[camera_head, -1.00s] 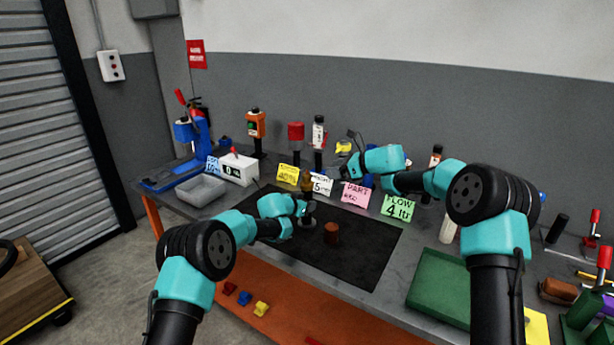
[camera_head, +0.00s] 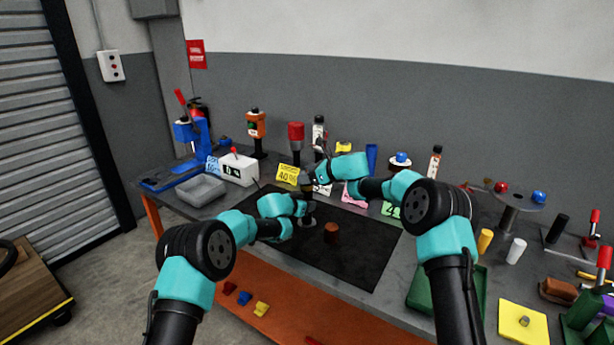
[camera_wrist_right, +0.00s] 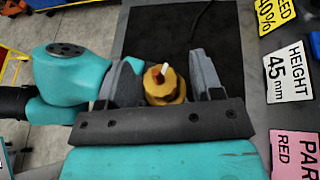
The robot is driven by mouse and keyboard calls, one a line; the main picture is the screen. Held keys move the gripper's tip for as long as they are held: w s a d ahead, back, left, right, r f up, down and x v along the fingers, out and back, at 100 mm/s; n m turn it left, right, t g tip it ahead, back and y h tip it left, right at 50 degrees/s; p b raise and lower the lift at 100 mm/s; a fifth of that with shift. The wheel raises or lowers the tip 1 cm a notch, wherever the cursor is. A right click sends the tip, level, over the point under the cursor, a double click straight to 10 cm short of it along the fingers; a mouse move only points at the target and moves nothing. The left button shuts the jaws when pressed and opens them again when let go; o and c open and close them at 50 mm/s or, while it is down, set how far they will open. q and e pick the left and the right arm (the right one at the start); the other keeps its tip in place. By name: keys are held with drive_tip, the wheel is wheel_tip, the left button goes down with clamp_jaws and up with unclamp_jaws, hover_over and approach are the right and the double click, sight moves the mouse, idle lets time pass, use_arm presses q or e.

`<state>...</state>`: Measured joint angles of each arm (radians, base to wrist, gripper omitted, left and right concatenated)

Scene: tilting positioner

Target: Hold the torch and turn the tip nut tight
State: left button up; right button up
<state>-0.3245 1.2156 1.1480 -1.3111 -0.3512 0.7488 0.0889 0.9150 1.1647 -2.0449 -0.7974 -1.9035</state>
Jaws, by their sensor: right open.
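The torch stands upright on the black mat (camera_head: 357,255); its dark body (camera_head: 308,212) shows beside my left gripper (camera_head: 303,208) in the head view. The brass tip nut (camera_wrist_right: 165,90), with a small white tip in its middle, shows in the right wrist view. My right gripper (camera_head: 309,182) is over the torch's top, pointing down. In the right wrist view its two dark fingers stand apart on either side of the nut, open. My left gripper is at the torch's side, but its fingers are too hidden to tell whether they are shut.
A brown cylinder (camera_head: 331,233) stands on the mat just right of the torch. Note cards, including a yellow one (camera_head: 288,174), stand behind. A grey tray (camera_head: 201,190) and a white counter box (camera_head: 238,170) are at left. A green tray is partly behind my right arm.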

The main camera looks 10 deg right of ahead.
drive_tip(key=c, duration=0.9)
drive_tip(key=shift+r+m+t+h, duration=0.15)
drive_tip(key=shift+m+t+h, duration=0.45)
drive_tip(key=shift+m+t, duration=0.25)
drive_tip(key=shift+r+m+t+h, duration=0.15)
drive_tip(key=shift+m+t+h, duration=0.45)
drive_tip(key=shift+m+t, duration=0.2)
drive_tip(key=shift+w+m+h, duration=0.1)
drive_tip(key=shift+m+h, duration=0.2)
drive_tip(key=shift+m, duration=0.05)
drive_tip(key=shift+m+t+h, duration=0.4)
drive_tip(key=shift+t, duration=0.05)
drive_tip(key=shift+f, duration=0.1)
drive_tip(key=o, duration=0.9)
drive_tip(key=shift+f, duration=0.1)
